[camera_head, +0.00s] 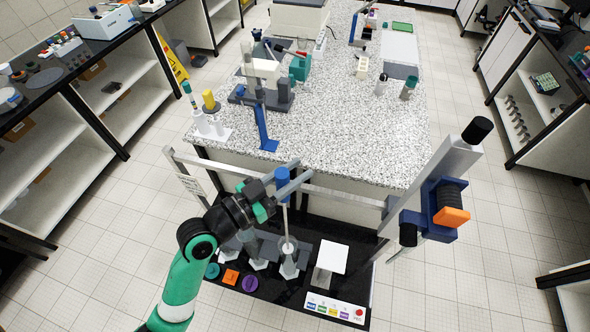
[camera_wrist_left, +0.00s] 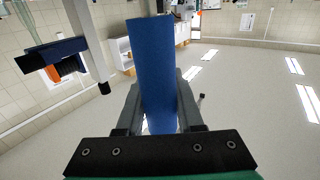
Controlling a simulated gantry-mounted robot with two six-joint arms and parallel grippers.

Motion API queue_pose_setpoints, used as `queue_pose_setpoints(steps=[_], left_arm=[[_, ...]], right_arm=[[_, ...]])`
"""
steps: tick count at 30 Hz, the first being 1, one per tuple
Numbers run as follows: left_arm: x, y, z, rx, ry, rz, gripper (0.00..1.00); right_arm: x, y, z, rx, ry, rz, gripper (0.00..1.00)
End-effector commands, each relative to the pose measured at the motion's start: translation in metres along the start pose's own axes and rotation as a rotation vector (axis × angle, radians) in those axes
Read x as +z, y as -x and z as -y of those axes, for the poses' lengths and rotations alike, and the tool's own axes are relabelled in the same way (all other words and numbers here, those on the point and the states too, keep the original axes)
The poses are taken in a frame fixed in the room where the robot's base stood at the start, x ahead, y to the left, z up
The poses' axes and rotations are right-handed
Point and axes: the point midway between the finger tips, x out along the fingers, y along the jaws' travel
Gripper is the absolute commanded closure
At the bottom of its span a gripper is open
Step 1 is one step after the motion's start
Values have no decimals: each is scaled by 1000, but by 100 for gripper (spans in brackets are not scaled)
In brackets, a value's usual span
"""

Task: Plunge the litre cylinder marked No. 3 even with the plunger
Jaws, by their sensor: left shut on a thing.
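My left gripper (camera_head: 291,186) is shut on the blue handle of the plunger (camera_head: 283,176), above the dark lower shelf. In the left wrist view the blue handle (camera_wrist_left: 154,70) stands between the two fingers. The plunger's thin pale rod points down to the mouth of the rightmost of three clear cylinders (camera_head: 288,262); I cannot tell how deep its foot is. The middle cylinder (camera_head: 257,258) and left cylinder (camera_head: 227,247) stand beside it, partly behind my gripper. I cannot read a No. 3 mark. My right gripper is not in view.
A white plate (camera_head: 332,256) stands right of the cylinders. Teal, orange and purple (camera_head: 250,284) markers lie in front, with a button panel (camera_head: 335,308) nearer. A rail (camera_head: 345,194) crosses behind the plunger. A slanted post with a blue and orange unit (camera_head: 447,212) stands right.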

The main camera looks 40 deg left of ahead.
Motion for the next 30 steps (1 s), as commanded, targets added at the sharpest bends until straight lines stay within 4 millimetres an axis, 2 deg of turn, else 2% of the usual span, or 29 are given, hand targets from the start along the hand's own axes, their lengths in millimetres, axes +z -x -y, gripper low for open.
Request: queue_pose_setpoints(steps=[1, 13, 30], left_arm=[[7, 0, 0, 0, 0, -1, 100], [34, 0, 0, 0, 1, -1, 100], [34, 0, 0, 0, 0, -1, 100]], right_arm=[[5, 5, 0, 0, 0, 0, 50], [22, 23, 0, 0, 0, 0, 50], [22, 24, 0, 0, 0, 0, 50]])
